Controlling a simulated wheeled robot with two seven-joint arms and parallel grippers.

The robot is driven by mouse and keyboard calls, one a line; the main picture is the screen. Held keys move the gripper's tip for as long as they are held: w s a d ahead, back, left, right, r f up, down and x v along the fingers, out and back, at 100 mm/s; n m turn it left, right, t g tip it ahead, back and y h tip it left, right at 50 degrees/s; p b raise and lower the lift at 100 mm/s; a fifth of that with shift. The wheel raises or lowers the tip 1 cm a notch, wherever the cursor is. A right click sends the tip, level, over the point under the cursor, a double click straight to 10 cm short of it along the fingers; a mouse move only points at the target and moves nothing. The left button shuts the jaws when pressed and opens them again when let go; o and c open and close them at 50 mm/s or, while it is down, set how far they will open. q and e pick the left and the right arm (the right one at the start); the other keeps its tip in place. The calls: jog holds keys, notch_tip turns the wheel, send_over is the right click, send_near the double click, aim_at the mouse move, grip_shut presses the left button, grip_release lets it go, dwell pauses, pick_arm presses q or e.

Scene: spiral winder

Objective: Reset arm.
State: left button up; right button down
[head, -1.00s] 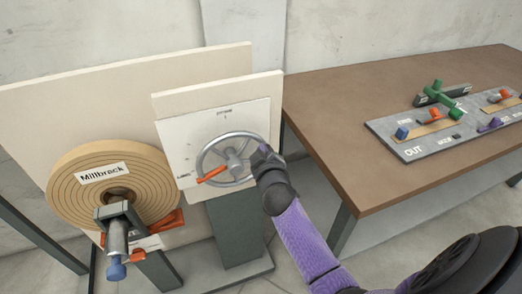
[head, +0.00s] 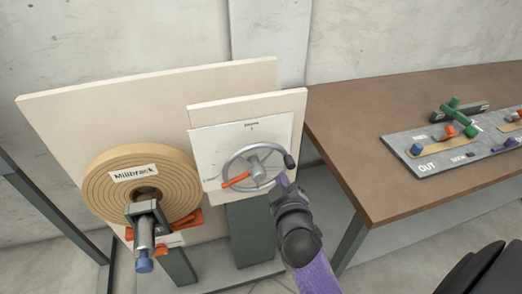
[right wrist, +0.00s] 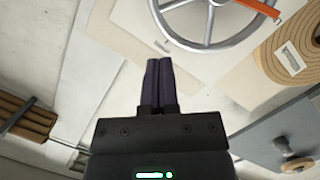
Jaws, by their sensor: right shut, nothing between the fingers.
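My right gripper (head: 283,181) is shut and empty in the head view, just below and right of the grey handwheel (head: 254,167). The wheel has a dark knob (head: 289,161) on its right rim and an orange pointer (head: 236,180) at lower left. It stands in front of a white dial plate (head: 213,147). In the right wrist view the closed purple fingers (right wrist: 158,80) point toward the wheel (right wrist: 208,45), with a gap between them. My left gripper is not in view.
A spiral roll (head: 105,201) labelled Millbrack hangs on a cream board (head: 75,110) at left, with a blue-tipped spindle (head: 144,245) in front. A brown table (head: 350,125) at right carries a grey panel (head: 440,160) with coloured levers.

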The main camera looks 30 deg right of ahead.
jog(key=s+a+f+g+y, duration=0.3)
jog(key=s+a+f, duration=0.15)
jog(key=f, duration=0.65)
jog(key=s+a+f+g+y, duration=0.25)
jog(key=s+f, duration=0.35)
jog(key=f, duration=0.6)
jog(key=s+f+g, duration=0.4)
jog(key=s+f, duration=0.1)
jog(key=s, duration=0.7)
jog(key=s+f+m+g, duration=0.1)
jog(key=s+f+g, duration=0.4)
jog(key=s, duration=0.8)
jog(key=shift+s+f+m, duration=0.2)
jog(key=shift+f+m, duration=0.1)
jog(key=shift+f, duration=0.35)
